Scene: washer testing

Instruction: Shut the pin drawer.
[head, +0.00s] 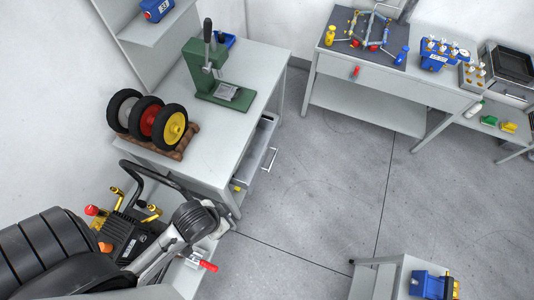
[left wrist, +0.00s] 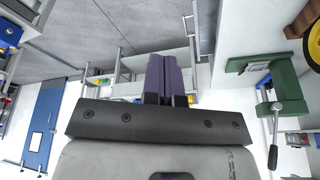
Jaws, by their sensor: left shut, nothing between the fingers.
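The pin drawer (head: 257,150) is under the bench that carries the green press, in the head view. It stands partly pulled out from the bench's right side, with its bar handle (head: 270,160) facing the open floor. Its inside is mostly hidden by the bench top. In the left wrist view my left gripper (left wrist: 166,60) has its two purple fingers shut together with nothing between them. I cannot make out its fingertips in the head view, or any contact with the drawer. My right gripper is in neither view.
The green press (head: 215,85) and wheels on a brown rack (head: 160,145) stand on the bench. A black machine (head: 130,232) with yellow fittings is near my arm. Floor right of the drawer is clear. Another bench (head: 395,85) is at the back right.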

